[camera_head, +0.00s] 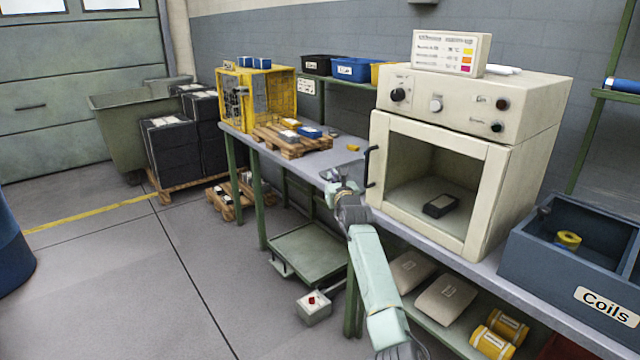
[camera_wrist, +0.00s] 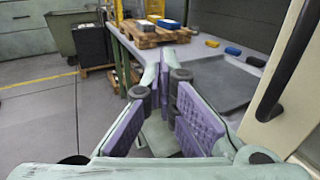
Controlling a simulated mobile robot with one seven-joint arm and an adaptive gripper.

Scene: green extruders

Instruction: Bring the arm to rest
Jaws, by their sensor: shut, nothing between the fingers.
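My arm reaches forward along the front edge of the workbench (camera_head: 310,155) in the head view. My gripper (camera_head: 334,178) is at the bench edge, left of the oven's dark door handle. In the wrist view my gripper (camera_wrist: 165,62) shows its purple-padded fingers coming together at the tips, shut with nothing between them. The cream oven (camera_head: 490,185) stands just right of my gripper, and a dark block (camera_head: 441,205) lies inside it. The oven's handle (camera_wrist: 290,65) is close on the right in the wrist view.
A wooden pallet (camera_head: 290,143) with small blocks and a yellow cage (camera_head: 258,98) stand on the bench's far end. A blue-grey coils bin (camera_head: 575,270) is at right. A green cart (camera_head: 308,252) is below the bench. The floor at left is open.

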